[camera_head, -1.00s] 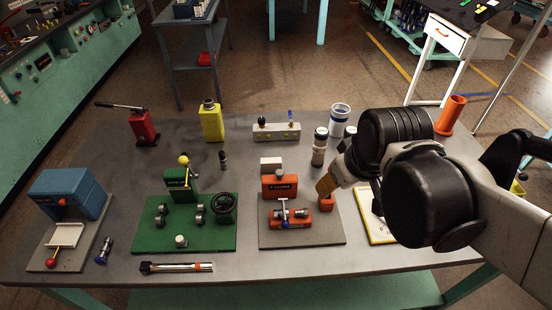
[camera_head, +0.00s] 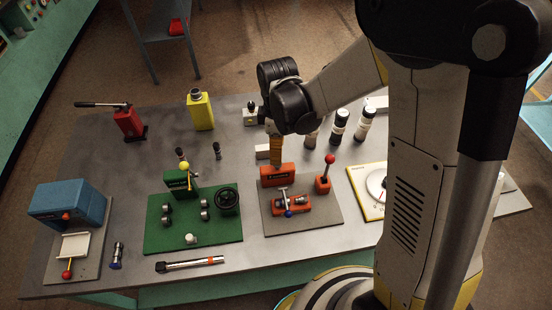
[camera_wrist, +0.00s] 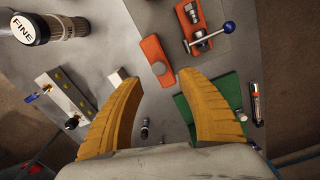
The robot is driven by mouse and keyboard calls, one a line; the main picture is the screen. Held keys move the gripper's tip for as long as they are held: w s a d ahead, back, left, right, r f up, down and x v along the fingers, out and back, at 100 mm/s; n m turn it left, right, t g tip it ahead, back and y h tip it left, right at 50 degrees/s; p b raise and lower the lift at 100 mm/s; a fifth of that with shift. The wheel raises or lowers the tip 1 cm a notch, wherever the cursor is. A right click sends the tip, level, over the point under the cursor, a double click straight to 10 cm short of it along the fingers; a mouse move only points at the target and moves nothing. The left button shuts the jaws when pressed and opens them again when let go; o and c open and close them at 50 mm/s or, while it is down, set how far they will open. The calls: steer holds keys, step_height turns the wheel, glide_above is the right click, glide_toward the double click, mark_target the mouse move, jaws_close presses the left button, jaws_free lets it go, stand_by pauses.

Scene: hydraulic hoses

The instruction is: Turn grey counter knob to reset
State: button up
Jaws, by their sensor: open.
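The orange counter unit (camera_head: 270,181) stands at the back of a grey plate (camera_head: 317,223), with a dark display strip on its front. In the wrist view its orange top (camera_wrist: 152,48) lies just beyond my fingertips. A small pale round spot (camera_wrist: 158,68) shows at its lower end; I cannot tell whether it is the grey knob. My gripper (camera_head: 277,164) points down right over the unit in the head view and hides part of it. In the wrist view my gripper (camera_wrist: 160,77) is open, its two yellow fingers wide apart with nothing between them.
In front of the counter is an orange clamp block with a blue-ended lever (camera_head: 289,212). A red-knobbed lever (camera_head: 329,160) stands to its right. A white block (camera_head: 262,152) is behind it.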

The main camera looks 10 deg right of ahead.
step_height(320, 180, down, 7)
steer(key=shift+b, duration=0.6)
jaws_close()
